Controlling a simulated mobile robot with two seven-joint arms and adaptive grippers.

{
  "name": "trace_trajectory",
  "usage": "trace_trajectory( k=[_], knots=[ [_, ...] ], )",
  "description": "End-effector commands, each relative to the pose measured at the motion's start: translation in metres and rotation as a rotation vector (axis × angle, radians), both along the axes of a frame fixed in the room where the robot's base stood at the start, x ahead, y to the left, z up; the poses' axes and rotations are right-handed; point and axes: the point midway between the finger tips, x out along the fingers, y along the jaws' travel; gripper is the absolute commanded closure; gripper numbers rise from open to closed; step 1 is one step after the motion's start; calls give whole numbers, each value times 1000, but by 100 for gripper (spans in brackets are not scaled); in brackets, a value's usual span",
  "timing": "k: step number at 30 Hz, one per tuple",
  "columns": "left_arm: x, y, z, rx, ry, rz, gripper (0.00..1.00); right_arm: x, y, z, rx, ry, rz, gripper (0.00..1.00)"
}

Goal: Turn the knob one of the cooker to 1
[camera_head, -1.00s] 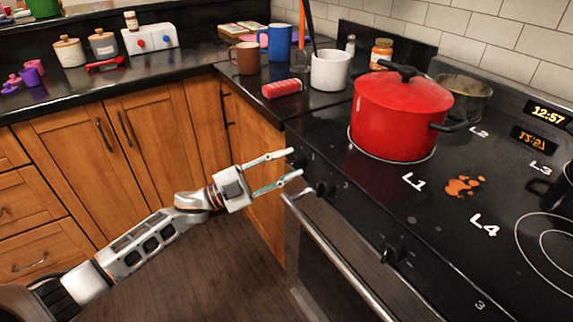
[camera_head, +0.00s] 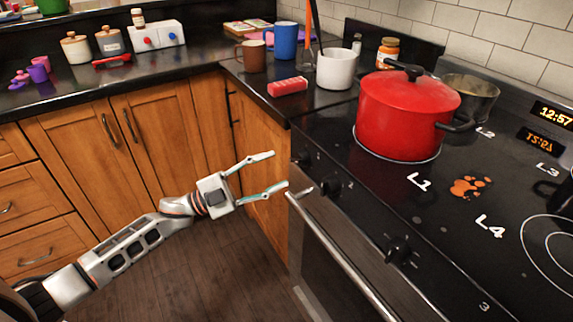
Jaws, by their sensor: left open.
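The cooker (camera_head: 440,215) fills the right side, with a dark front panel. Its knobs run along the front edge: one at the far left (camera_head: 304,158), one beside it (camera_head: 331,184), and one further right (camera_head: 399,249). I cannot tell which numeral any knob points to. My left gripper (camera_head: 281,170) is open and empty. Its two fingers point right toward the left end of the panel, short of the leftmost knobs, and appear apart from them. My right gripper is not in view.
A red pot (camera_head: 402,115) with a lid stands on the L1 burner, and a dark pan (camera_head: 469,100) is behind it. The oven handle (camera_head: 340,258) runs below the knobs. The floor is clear.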

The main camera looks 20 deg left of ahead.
Motion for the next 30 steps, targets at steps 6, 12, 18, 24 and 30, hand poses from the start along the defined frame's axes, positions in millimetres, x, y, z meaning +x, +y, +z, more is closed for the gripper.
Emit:
trace_trajectory(
  k=[6, 12, 18, 24, 30],
  knots=[
    [-24, 32, -14, 1, 2, 1, 54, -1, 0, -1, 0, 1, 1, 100],
    [-35, 48, -19, 1, 1, 0, 54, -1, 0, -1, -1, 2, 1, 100],
    [-38, 51, -20, 0, -1, 0, 54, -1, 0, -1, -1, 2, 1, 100],
    [-37, 51, -20, 0, -1, -1, 54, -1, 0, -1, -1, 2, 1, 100],
    [-37, 50, -20, -1, 0, 1, 54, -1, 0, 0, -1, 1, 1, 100]
  ],
)
